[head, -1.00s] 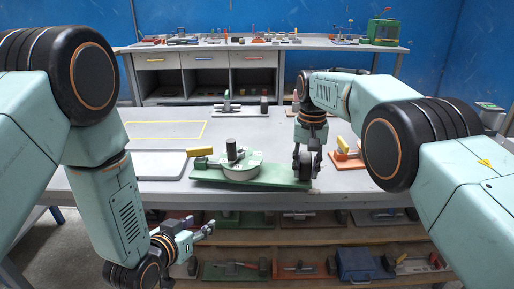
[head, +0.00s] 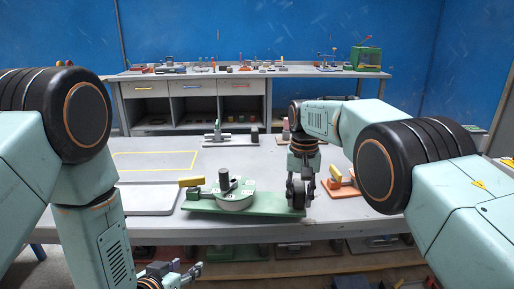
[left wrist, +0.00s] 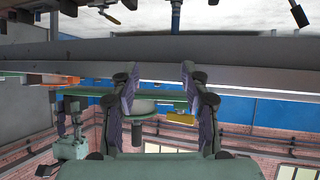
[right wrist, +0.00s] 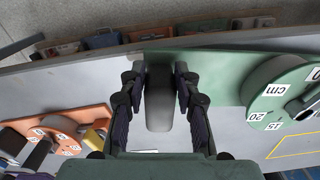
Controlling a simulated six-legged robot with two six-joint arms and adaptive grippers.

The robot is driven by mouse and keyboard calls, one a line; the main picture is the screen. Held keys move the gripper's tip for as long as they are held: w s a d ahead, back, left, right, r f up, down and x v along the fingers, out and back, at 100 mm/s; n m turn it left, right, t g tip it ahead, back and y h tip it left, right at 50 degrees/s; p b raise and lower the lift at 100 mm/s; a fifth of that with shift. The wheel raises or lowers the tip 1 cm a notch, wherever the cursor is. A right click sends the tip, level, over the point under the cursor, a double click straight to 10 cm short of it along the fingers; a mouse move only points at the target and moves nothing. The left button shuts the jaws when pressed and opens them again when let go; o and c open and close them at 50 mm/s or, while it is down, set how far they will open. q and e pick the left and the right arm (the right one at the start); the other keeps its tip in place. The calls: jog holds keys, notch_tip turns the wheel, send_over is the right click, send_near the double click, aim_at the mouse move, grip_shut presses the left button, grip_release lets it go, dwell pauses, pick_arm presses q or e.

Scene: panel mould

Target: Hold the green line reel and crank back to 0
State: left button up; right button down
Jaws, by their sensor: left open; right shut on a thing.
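The green line reel has a long green base (head: 270,206) near the front edge of the grey table. It carries a round drum (head: 235,200) with a dark upright crank knob (head: 224,179) and a yellow handle (head: 191,181) at its left end. The right wrist view shows its numbered green dial (right wrist: 281,92); I cannot tell the reading. My right gripper (head: 298,198) is shut on a dark grey block (right wrist: 159,100) at the base's right end. My left gripper (head: 183,271) is open and empty, low in front of the table edge, apart from the reel.
An orange reel (head: 342,188) with a yellow handle stands just right of my right gripper. Another reel (head: 230,137) stands at the table's back. A pale flat panel (head: 150,200) lies left of the green reel. A shelf (head: 290,265) with several devices is below the tabletop.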

pick_arm(q)
jog(key=w+a+r+t, duration=0.1)
jog(key=w+a+r, duration=0.1)
jog(key=w+r, duration=0.15)
pick_arm(e)
jog(key=shift+w, duration=0.1)
pick_arm(q)
jog(key=m+h, duration=0.7)
jog(key=h, duration=0.3)
send_near(224, 178)
jog(key=shift+t, duration=0.3)
jog(key=x, duration=0.3)
jog(key=f+x, duration=0.1)
jog(key=x, duration=0.6)
jog(key=shift+w+f, duration=0.15)
jog(key=shift+w, duration=0.45)
